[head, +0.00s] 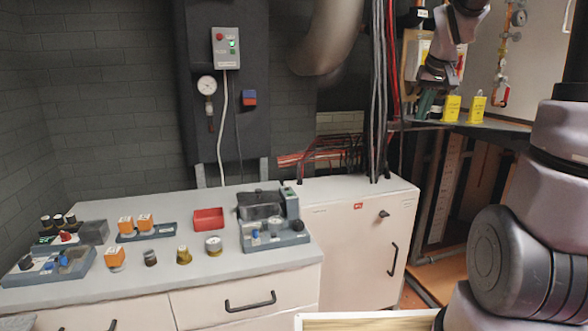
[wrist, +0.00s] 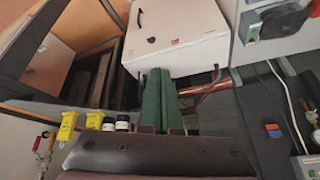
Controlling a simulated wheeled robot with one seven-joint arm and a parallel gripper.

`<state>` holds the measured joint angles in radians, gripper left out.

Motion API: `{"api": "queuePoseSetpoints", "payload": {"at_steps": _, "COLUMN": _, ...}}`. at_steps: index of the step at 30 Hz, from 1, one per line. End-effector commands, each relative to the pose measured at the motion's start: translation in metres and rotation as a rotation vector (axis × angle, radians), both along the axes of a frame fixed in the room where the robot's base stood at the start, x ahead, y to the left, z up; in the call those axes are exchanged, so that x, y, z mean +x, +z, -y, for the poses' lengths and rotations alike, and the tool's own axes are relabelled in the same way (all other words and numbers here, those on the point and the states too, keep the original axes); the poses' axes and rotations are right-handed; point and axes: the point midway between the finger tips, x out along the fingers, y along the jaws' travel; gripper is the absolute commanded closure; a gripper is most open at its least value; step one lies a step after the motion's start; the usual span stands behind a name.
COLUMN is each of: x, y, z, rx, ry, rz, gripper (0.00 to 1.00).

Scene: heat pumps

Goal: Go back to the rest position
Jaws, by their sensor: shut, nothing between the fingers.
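My gripper (head: 424,112) is at the upper right of the head view, at the end of my arm, with its green fingers pointing down. In the wrist view its two green fingers (wrist: 156,98) lie side by side, shut, with nothing between them. The gripper is in the air, left of the yellow containers (head: 465,109) on the shelf, and apart from the workbench (head: 180,272).
Vertical cables (head: 379,90) hang left of my gripper. A shelf (head: 500,128) lies behind my arm.

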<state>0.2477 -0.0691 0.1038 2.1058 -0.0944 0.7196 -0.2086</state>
Motion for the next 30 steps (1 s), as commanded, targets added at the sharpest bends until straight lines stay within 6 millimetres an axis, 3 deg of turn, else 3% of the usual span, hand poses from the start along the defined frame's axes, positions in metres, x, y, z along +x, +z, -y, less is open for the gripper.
{"api": "queuePoseSetpoints", "payload": {"at_steps": 1, "x": -0.023, "y": 0.014, "z": -0.014, "rx": 0.014, "ry": -0.008, "rz": 0.019, "gripper": 1.0}}
{"api": "queuePoseSetpoints", "payload": {"at_steps": 6, "x": -0.098, "y": 0.038, "z": -0.049, "rx": 0.092, "ry": -0.049, "rz": 0.061, "gripper": 1.0}}
{"api": "queuePoseSetpoints", "payload": {"at_steps": 12, "x": -0.177, "y": 0.044, "z": -0.078, "rx": 0.2, "ry": -0.085, "rz": 0.099, "gripper": 1.0}}
{"api": "queuePoseSetpoints", "payload": {"at_steps": 15, "x": -0.204, "y": 0.041, "z": -0.087, "rx": 0.245, "ry": -0.095, "rz": 0.107, "gripper": 1.0}}
{"api": "queuePoseSetpoints", "payload": {"at_steps": 21, "x": -0.226, "y": 0.037, "z": -0.093, "rx": 0.285, "ry": -0.102, "rz": 0.112, "gripper": 1.0}}
{"api": "queuePoseSetpoints", "payload": {"at_steps": 30, "x": -0.227, "y": 0.036, "z": -0.094, "rx": 0.286, "ry": -0.103, "rz": 0.112, "gripper": 1.0}}
